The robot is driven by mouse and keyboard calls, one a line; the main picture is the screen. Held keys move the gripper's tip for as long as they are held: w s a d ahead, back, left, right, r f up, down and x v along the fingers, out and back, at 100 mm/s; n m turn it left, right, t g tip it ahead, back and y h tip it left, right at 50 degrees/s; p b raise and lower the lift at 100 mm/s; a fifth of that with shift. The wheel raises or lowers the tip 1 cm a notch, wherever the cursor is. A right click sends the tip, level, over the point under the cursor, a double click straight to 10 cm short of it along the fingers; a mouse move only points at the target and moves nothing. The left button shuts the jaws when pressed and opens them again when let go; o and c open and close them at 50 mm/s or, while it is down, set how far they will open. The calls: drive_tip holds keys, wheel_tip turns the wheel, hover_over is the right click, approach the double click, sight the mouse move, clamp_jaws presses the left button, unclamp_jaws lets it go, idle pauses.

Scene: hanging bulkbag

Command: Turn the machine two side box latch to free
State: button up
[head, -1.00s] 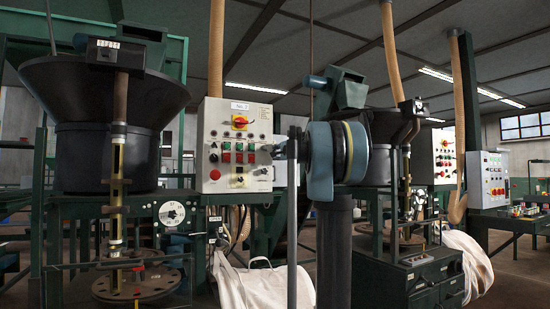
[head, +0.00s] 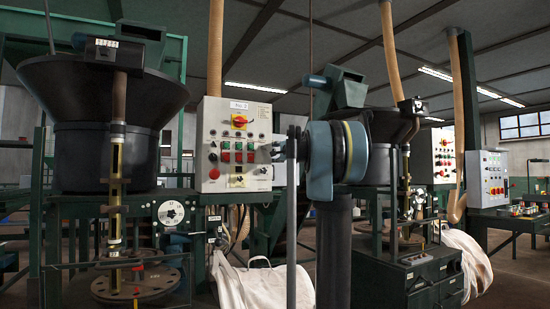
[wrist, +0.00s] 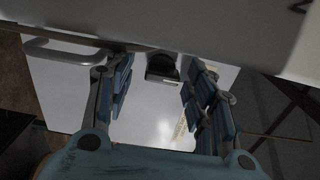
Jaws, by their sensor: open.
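The pale grey control box (head: 236,144) stands left of centre in the head view, with a tag on top whose text is too small to read surely. In the wrist view its side face (wrist: 75,95) fills the middle. A small dark latch (wrist: 162,68) with a lighter lower edge sits on that face. My gripper (wrist: 158,85) is open, with one blue-padded finger on each side of the latch and a gap to both. In the head view my gripper (head: 277,150) is at the right side of the box, where the side latch is hidden. Contact with the latch cannot be seen.
A metal handle (wrist: 65,53) is at the upper left of the wrist view. The box front carries a red-yellow switch (head: 239,121) and several buttons. A black hopper (head: 105,115) stands left, a white bag (head: 255,280) below, and a second machine (head: 425,275) right.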

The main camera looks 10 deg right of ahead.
drive_tip(key=v, duration=1.1)
drive_tip(key=shift+s, duration=0.3)
drive_tip(key=shift+d, duration=0.15)
drive_tip(key=s+a+f+n+g, duration=0.35)
drive_tip(key=s+f, duration=0.35)
drive_tip(key=f, duration=0.3)
drive_tip(key=s+a+f+n+g+y, duration=0.1)
drive_tip(key=s+a+f+n+g, duration=0.15)
drive_tip(key=s+a+f, duration=0.6)
drive_tip(key=s+a+f+n+g, duration=0.1)
drive_tip(key=s+f+n+g, duration=0.4)
drive_tip(key=f, duration=0.8)
drive_tip(key=s+d+f+n+g+h, duration=0.2)
drive_tip(key=s+d+f+h, duration=0.1)
drive_tip(key=s+f, duration=0.9)
drive_tip(key=s+d+f+n+g+h, duration=0.1)
drive_tip(key=s+d+f, duration=0.5)
drive_tip(key=s+f, duration=0.7)
wheel_tip(320, 180, down, 5)
drive_tip(key=g+h, duration=0.1)
drive_tip(key=h, duration=0.1)
drive_tip(key=shift+s+r+n+h, duration=0.25)
drive_tip(key=shift+n+h, duration=0.05)
drive_tip(key=shift+n, duration=0.1)
drive_tip(key=shift+d, duration=0.1)
